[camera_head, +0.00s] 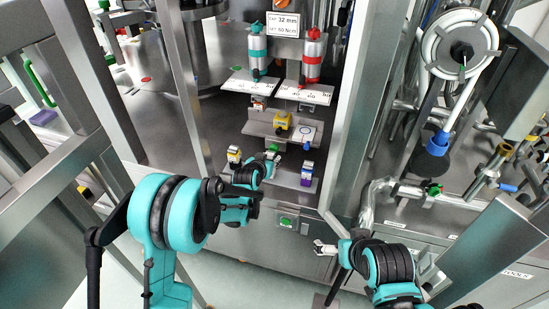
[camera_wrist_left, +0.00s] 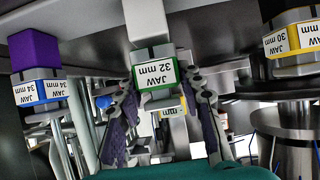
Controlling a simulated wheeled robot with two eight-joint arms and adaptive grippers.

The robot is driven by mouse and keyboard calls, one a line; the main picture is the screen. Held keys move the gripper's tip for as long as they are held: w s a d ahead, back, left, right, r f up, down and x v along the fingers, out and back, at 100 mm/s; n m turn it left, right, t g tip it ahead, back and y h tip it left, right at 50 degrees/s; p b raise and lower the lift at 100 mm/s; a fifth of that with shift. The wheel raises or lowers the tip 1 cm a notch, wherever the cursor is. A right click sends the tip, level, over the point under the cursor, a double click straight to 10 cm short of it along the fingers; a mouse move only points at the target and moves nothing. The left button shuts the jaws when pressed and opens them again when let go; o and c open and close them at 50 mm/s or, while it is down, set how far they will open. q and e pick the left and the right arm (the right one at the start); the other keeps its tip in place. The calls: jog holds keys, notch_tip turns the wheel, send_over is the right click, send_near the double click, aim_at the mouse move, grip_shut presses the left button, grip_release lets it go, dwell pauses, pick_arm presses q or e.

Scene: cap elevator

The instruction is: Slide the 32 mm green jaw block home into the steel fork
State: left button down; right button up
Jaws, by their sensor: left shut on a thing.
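The green jaw block (camera_wrist_left: 155,73), labelled JAW 32 mm, has a grey steel upper part and sits between the fingers of my left gripper (camera_wrist_left: 165,110) in the left wrist view. The left gripper is shut on it. In the head view the left gripper (camera_head: 270,160) is over the lower steel shelf, with a little green of the block (camera_head: 275,148) showing beside it. I cannot tell whether the block touches the shelf. The steel fork cannot be made out for certain. My right gripper (camera_head: 324,247) is low at the right, away from the shelf; its opening is too small to tell.
A yellow 30 mm jaw block (camera_head: 234,154) and a purple and blue 34 mm jaw block (camera_head: 306,174) flank the left gripper. A yellow part (camera_head: 283,121) sits on the steel ledge behind. Green and red cylinders (camera_head: 312,55) hang above. Steel posts (camera_head: 345,110) frame the machine.

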pick_arm(q)
jog(key=shift+f, duration=0.3)
jog(key=shift+f, duration=0.15)
jog(key=c, duration=1)
grip_release()
